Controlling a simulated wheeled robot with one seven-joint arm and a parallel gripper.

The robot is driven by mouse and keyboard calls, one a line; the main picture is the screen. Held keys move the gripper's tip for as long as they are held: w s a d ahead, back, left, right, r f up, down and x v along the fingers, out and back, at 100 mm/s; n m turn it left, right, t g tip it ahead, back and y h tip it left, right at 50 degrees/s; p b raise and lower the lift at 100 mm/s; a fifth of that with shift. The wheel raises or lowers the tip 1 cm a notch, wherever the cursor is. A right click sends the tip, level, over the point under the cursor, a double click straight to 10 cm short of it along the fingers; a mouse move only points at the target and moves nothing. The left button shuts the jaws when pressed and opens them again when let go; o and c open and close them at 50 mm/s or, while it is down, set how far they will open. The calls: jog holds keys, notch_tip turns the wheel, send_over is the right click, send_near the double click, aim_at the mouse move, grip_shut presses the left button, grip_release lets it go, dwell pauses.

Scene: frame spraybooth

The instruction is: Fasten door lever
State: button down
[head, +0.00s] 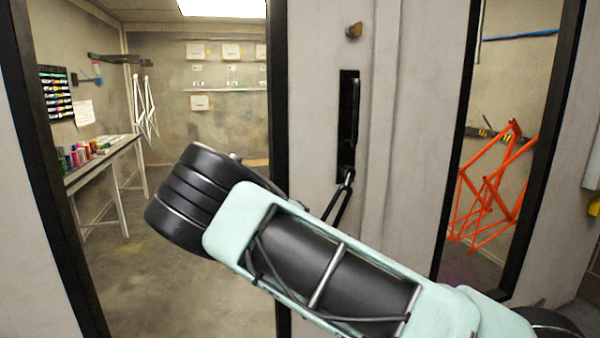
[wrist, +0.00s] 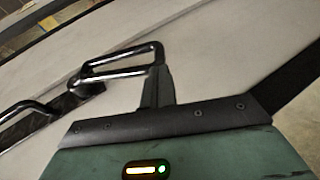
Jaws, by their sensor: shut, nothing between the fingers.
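The door lever (head: 342,200) is a dark metal loop. In the head view it slants down and to the left from the lower end of a black handle plate (head: 347,165) on the pale door panel. In the wrist view the lever (wrist: 118,66) shows as a shiny long loop joined to a pivot at its left end. My gripper (wrist: 158,73) is shut and empty, its dark fingers upright at the loop's right end. The fingertips overlap that end in the picture; I cannot tell whether they touch it. In the head view my gripper is hidden.
A small brass-coloured knob (head: 354,31) is above the plate. A window left of the panel shows a room with a paint bench (head: 100,160). A right window (head: 510,130) shows orange frames (head: 490,190). My arm crosses the lower middle of the head view.

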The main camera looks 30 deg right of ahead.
jog(key=shift+s+d+f+h+b, duration=0.2)
jog(key=shift+d+f+h+b, duration=0.25)
jog(key=shift+d+f+b, duration=0.1)
jog(key=shift+s+d+f+h+b, duration=0.15)
jog(key=shift+d+f+h+b, duration=0.25)
jog(key=shift+d+h+b, duration=0.1)
